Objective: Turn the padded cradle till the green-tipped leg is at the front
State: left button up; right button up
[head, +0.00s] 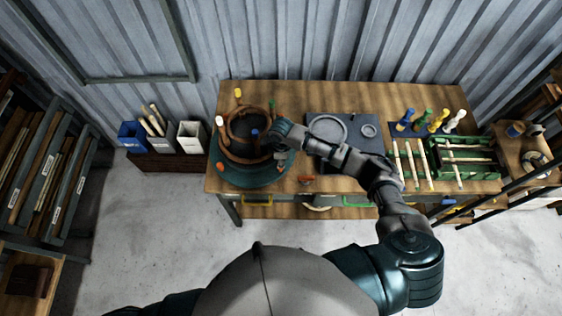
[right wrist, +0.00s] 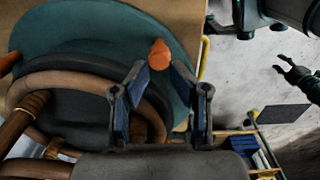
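The padded cradle (head: 245,138) is a rattan ring with a dark pad on a round teal base (head: 232,180) at the table's left end. My left gripper (right wrist: 283,65) appears only in the right wrist view, open and empty, over the floor.
Right of the cradle lie a dark board (head: 345,151) with a ring, coloured pegs (head: 437,120), pale sticks (head: 411,165) and a green crate (head: 466,146). Bins (head: 192,137) stand left of the table. Another orange peg (head: 220,168) stands at the base's left.

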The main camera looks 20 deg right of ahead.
notch_tip(320, 180, up, 2)
jog(key=shift+r+p, duration=0.15)
jog(key=shift+p, duration=0.6)
notch_tip(320, 180, up, 14)
dwell(0.8)
jog(key=shift+r, duration=0.15)
notch_tip(320, 180, up, 12)
dwell(0.6)
jog(key=shift+f, duration=0.2)
